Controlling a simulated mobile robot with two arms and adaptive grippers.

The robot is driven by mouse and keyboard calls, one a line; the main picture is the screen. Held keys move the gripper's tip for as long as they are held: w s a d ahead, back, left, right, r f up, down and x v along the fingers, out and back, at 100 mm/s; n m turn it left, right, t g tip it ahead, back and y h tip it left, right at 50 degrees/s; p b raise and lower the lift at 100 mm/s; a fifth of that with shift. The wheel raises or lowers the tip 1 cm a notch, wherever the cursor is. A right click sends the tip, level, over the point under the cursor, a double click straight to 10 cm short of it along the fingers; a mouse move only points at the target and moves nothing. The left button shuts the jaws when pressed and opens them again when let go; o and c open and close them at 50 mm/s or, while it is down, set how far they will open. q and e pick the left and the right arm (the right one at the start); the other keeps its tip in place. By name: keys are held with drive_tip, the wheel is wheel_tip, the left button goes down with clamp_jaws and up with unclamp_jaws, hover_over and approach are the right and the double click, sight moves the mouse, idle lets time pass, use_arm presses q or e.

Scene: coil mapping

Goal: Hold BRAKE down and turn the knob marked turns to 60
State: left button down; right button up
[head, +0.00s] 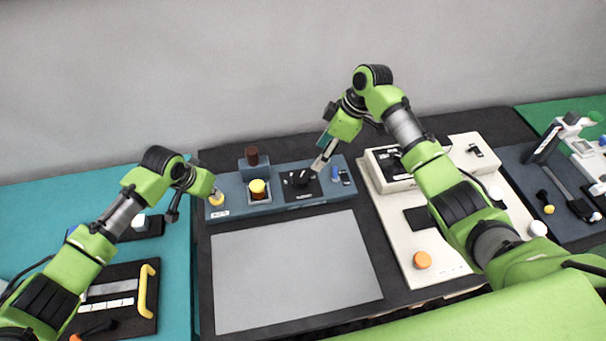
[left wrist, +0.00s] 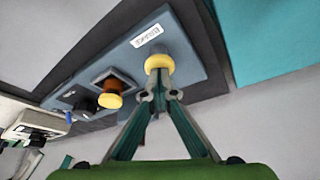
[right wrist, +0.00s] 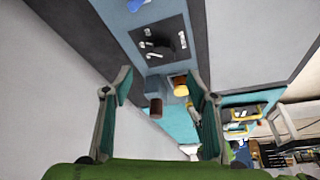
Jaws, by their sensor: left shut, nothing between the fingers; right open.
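A blue-grey console (head: 228,203) stands at the back of the dark table. The yellow BRAKE button (head: 217,200) is at its left end, above a white label; it also shows in the left wrist view (left wrist: 158,62). My left gripper (left wrist: 158,95) is shut and empty, its fingertips at the button; I cannot tell whether it is pressed down. The black knob (head: 298,178) sits on a dark plate with white marks, too small to read. It also shows in the right wrist view (right wrist: 160,46). My right gripper (right wrist: 160,92) is open and empty, close to the knob but apart from it.
A yellow-topped part (head: 258,188) and a brown cylinder (head: 252,156) stand between button and knob. A small blue part (head: 335,173) is right of the knob. A bare grey panel (head: 295,270) lies in front. A cream device (head: 405,245) is at right, beneath my right arm.

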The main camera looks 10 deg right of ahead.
sight(301, 177)
drive_tip(key=shift+n, duration=0.3)
drive_tip(key=x, duration=0.8)
drive_tip(key=a+x, duration=0.1)
drive_tip(key=x, duration=0.2)
drive_tip(key=shift+s+a+f, duration=0.1)
drive_tip(key=shift+f, duration=0.15)
drive_tip(key=c, duration=1.1)
